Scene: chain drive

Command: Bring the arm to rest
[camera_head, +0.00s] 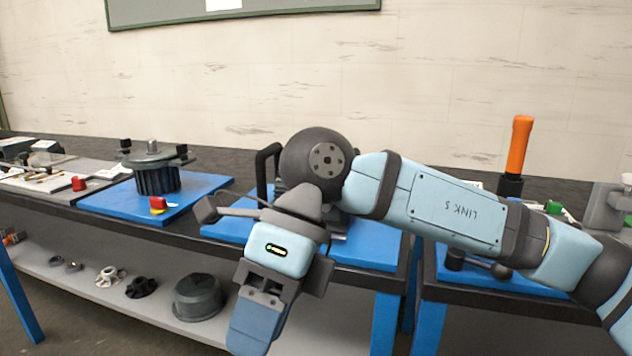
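My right arm comes in from the right and reaches across the bench. Its wrist bends down at the dark round joint, and my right gripper (252,325) hangs in front of the bench edge, pointing down toward the viewer. Its fingers are seen from behind, so I cannot tell whether they are open or shut. I see nothing clearly held in it. My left gripper is not in view. The chain drive cannot be made out; part of the right-hand blue mat (360,247) and what stands on it are hidden behind my arm.
An orange-handled tool (518,145) stands upright at the right. The lower shelf (85,283) holds several dark parts and a dark pot (198,298).

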